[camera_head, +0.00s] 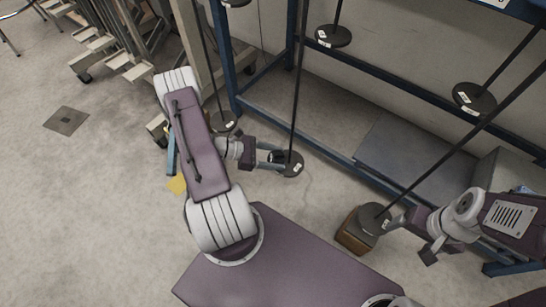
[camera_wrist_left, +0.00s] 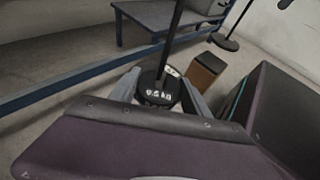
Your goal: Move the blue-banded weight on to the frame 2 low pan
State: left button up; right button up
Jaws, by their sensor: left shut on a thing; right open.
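My left gripper (camera_head: 278,157) reaches in from the left with its fingers at a dark round disc (camera_head: 291,165) at the foot of a thin black rod. In the left wrist view the fingers (camera_wrist_left: 160,90) flank a black disc (camera_wrist_left: 157,104) with a white label, below the rod; the gripper is shut on a dark thing there. I see no blue band, so I cannot confirm that it is the blue-banded weight. My right gripper (camera_head: 413,238) is open beside another rod's dark disc (camera_head: 372,222). I cannot tell which disc is the frame 2 low pan.
Other discs hang from rods, at upper middle (camera_head: 333,36), upper right (camera_head: 474,98) and left (camera_head: 224,122). Blue frame posts and rails (camera_head: 325,152) stand behind them. The floor (camera_head: 85,210) at left is mostly clear.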

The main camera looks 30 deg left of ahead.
aim_at(288, 162)
pick_arm(q)
jog(key=shift+w+d, duration=0.25)
jog(key=shift+d, duration=0.1)
jog(key=shift+w+d+p, duration=0.35)
jog(key=shift+w+d, duration=0.25)
jog(key=shift+d, duration=0.25)
jog(key=shift+w+d, duration=0.45)
jog(key=shift+d, duration=0.25)
dwell(0.4)
jog(key=shift+f, duration=0.4)
dwell(0.6)
jog(key=o, duration=1.7)
jog(key=shift+o, duration=0.2)
jog(key=shift+a, duration=0.1)
